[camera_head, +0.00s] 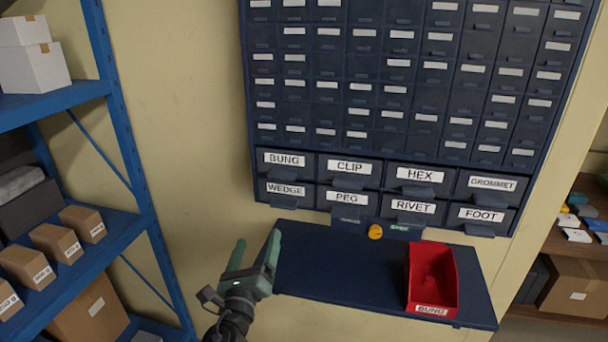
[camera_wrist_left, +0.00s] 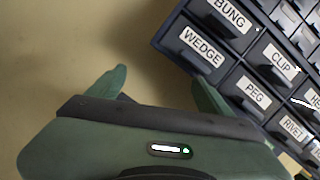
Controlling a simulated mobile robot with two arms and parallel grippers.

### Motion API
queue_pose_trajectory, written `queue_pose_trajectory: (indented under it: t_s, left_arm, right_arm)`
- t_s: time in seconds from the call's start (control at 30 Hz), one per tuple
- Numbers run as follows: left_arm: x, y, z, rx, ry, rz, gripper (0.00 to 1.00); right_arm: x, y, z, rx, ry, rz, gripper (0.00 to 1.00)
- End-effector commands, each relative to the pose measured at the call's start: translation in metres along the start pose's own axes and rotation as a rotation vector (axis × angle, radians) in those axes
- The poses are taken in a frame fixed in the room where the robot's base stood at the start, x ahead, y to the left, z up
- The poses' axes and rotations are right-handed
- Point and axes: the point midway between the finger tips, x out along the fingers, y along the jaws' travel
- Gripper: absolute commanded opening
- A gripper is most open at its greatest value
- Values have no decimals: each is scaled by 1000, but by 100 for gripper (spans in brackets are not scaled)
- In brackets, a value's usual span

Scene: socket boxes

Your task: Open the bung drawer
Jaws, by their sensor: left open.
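The bung drawer (camera_head: 285,168) is the leftmost of the upper row of large labelled drawers in the dark cabinet. It looks shut, with a white BUNG label and a dark pull under it. In the left wrist view, the bung drawer (camera_wrist_left: 226,20) is at the top right, above the wedge drawer (camera_wrist_left: 203,46). My left gripper (camera_head: 256,259) is open and empty. It is below and left of the bung drawer, at the left end of the shelf, apart from the cabinet. My left gripper's fingers (camera_wrist_left: 158,90) point up toward the wall in the left wrist view. My right gripper is not seen.
A dark shelf (camera_head: 350,275) juts out under the cabinet. A red bin labelled BUNG (camera_head: 433,280) and a small orange object (camera_head: 375,232) are there. A blue rack (camera_head: 118,130) with boxes stands at left. Bare wall (camera_head: 185,130) lies between rack and cabinet.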

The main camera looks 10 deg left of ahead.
Motion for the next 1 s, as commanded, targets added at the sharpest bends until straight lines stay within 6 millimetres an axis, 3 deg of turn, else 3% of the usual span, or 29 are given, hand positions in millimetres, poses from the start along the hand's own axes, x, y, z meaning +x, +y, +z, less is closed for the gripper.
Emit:
queue_pose_trajectory:
  t_s: [0.03,0.1,0.23,0.37,0.7,1.0]
  left_arm:
    - [8,-22,27,127,-58,-56,80]
    - [12,-45,52,283,-123,-108,80]
    - [16,-67,76,438,-189,-150,80]
    - [28,-72,81,464,-200,-154,80]
    - [78,-81,87,459,-196,-153,80]
    - [91,-83,88,457,-194,-152,80]
  right_arm:
    - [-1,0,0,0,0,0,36]
    - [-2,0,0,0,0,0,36]
    - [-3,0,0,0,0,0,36]
    - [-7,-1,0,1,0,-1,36]
    - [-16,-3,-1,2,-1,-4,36]
    - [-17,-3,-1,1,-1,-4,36]
